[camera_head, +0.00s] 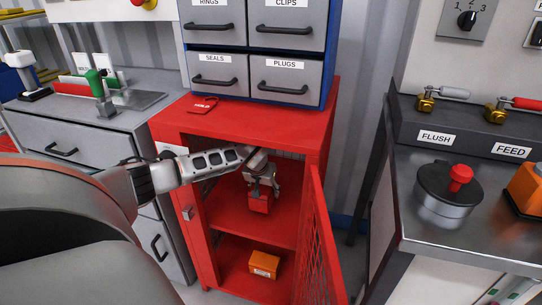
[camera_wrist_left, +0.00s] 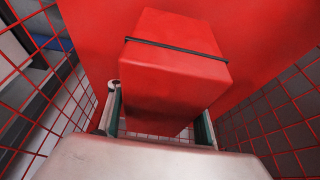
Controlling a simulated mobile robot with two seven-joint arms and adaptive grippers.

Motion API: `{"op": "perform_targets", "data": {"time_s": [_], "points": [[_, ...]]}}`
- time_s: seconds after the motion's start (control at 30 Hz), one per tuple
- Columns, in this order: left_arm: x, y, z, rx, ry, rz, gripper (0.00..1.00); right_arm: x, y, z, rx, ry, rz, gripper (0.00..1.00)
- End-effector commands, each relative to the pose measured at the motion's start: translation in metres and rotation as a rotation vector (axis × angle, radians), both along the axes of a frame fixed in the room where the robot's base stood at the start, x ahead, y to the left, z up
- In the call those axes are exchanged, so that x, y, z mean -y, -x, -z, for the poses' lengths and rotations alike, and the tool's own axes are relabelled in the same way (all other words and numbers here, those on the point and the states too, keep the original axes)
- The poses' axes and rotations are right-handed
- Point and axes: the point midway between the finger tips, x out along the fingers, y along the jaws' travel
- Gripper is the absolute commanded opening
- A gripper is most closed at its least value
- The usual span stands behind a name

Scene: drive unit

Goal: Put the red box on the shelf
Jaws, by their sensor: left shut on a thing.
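The red box (camera_head: 260,204) is inside the open red cabinet, at the level of its middle shelf (camera_head: 283,226). My left gripper (camera_head: 261,184) reaches in through the opening from above and is shut on the box. In the left wrist view the red box (camera_wrist_left: 172,75), with a dark band across it, sits between the fingers of my left gripper (camera_wrist_left: 160,122). I cannot tell whether the box touches the shelf. My right gripper is not in view.
The cabinet's mesh door (camera_head: 318,248) stands open at the right. An orange box (camera_head: 264,264) lies on the cabinet floor. A red padlock (camera_head: 203,104) lies on the cabinet top, in front of grey drawers (camera_head: 283,80). A workbench (camera_head: 455,215) stands at the right.

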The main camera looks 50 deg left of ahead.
Motion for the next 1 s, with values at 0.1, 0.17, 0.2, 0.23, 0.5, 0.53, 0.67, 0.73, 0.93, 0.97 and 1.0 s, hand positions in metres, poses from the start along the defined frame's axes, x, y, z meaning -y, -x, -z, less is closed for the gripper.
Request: {"op": "perform_targets", "data": {"time_s": [0.1,0.17,0.2,0.23,0.5,0.53,0.67,0.73,0.93,0.97,1.0], "points": [[-0.008,-0.015,0.003,-0.001,0.000,-0.001,0.16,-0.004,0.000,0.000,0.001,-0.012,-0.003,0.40],[-0.010,-0.019,0.002,-0.001,0.001,-0.002,0.16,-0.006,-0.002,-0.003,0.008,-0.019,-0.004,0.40],[-0.011,-0.020,0.001,0.000,0.000,-0.001,0.16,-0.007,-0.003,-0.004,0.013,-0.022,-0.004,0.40],[-0.012,-0.021,0.002,-0.001,0.000,0.000,0.16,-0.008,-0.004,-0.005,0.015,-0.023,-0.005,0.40],[-0.011,-0.020,0.035,-0.003,0.001,0.000,0.16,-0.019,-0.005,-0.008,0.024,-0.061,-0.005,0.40],[-0.011,-0.020,0.036,-0.002,0.001,0.000,0.16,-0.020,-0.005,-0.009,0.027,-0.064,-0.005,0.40],[-0.012,-0.022,0.034,0.003,-0.001,0.000,0.16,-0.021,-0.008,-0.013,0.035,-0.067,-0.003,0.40],[-0.012,-0.022,0.033,0.004,-0.001,0.000,0.16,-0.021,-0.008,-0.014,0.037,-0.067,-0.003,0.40],[-0.012,-0.021,0.037,0.002,-0.001,0.001,0.16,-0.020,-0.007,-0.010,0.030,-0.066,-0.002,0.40],[-0.012,-0.021,0.038,0.001,-0.002,0.001,0.16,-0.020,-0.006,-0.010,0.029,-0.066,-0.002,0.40],[-0.011,-0.021,0.038,0.000,0.000,0.001,0.60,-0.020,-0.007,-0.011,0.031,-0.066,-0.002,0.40]]}}
